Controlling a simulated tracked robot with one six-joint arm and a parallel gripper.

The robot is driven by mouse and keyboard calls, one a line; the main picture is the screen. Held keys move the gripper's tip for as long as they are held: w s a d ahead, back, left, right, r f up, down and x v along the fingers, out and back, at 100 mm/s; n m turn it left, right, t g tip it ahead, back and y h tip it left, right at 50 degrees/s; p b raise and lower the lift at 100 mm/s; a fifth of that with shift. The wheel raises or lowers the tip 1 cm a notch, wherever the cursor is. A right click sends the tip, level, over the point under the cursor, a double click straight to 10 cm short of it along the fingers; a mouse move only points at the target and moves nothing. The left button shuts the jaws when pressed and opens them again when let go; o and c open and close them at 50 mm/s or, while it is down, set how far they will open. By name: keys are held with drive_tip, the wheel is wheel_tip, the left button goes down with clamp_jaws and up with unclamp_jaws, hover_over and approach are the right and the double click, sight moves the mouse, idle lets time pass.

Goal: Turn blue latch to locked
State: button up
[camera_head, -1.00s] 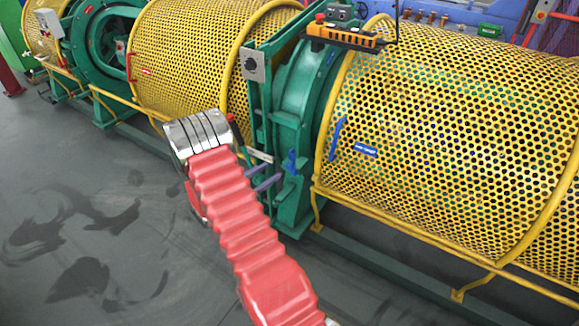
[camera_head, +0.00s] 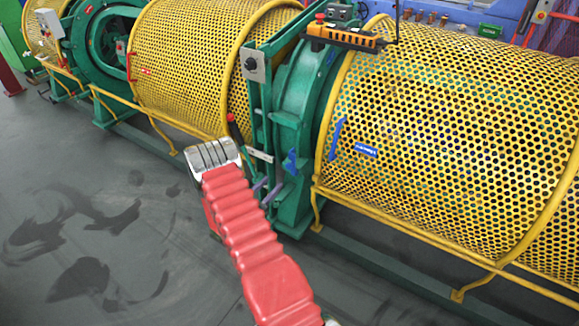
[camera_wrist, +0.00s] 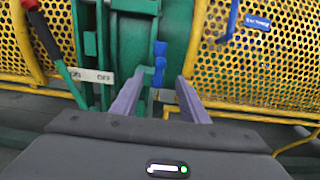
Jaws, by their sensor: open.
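A blue latch handle (camera_head: 338,139) sits slanted on the left part of the right yellow mesh guard, beside a small blue label (camera_head: 366,150) whose text I cannot read. In the wrist view the handle (camera_wrist: 231,20) stands near upright at the upper right, right of and beyond my fingers. My gripper (camera_head: 266,189) is open and empty, low in front of the green stand, below and left of the handle. In the wrist view my gripper (camera_wrist: 159,86) has its two purple-grey fingers apart. A second blue piece (camera_wrist: 159,62) on the green stand shows between them; I see no clear contact.
The green stand (camera_head: 289,130) is between two yellow mesh guards. A red-knobbed lever (camera_head: 231,118) and a white label (camera_head: 260,155) are left of it. A yellow rail (camera_head: 400,235) runs low along the right guard. The grey floor at left is open.

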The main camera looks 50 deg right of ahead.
sight(288, 167)
drive_tip(key=d, duration=0.8)
drive_tip(key=w+d, duration=0.1)
drive_tip(key=d, duration=0.4)
drive_tip(key=shift+w+d, duration=0.1)
drive_tip(key=shift+c, duration=0.2)
clamp_jaws()
drive_tip(key=shift+d, duration=0.2)
drive_tip(key=shift+a, duration=0.15)
